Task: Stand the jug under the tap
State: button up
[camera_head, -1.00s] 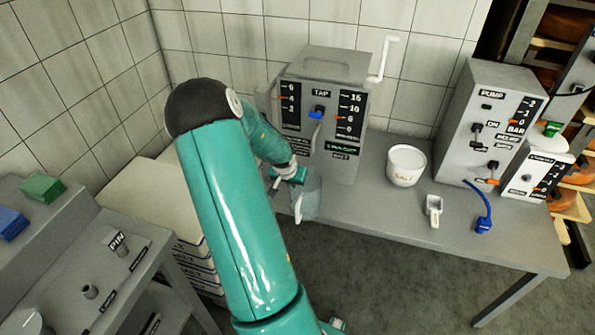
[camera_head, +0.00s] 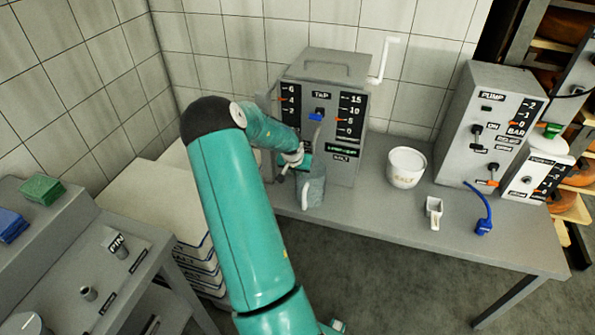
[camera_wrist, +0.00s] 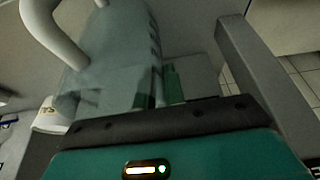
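The jug (camera_head: 312,190) is a clear, greyish vessel with a white handle, just in front of the tap unit and below its spout in the head view. In the wrist view the jug (camera_wrist: 118,62) fills the upper left, close to my gripper, its handle at far left. The tap (camera_head: 317,117) has a blue lever and a grey spout on the grey box labelled TAP. My gripper (camera_head: 303,164) is shut on the jug's side; its fingers are mostly hidden. The jug looks near upright. Whether its base touches the table is unclear.
A white salt tub (camera_head: 406,168) and a small scoop (camera_head: 433,212) stand right of the tap unit on the grey table (camera_head: 370,208). The PUMP box (camera_head: 482,130) and a blue hose (camera_head: 484,212) are farther right.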

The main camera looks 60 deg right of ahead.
jog(key=shift+o, duration=1.3)
jog(key=v, duration=1.2)
jog(key=shift+r, duration=0.15)
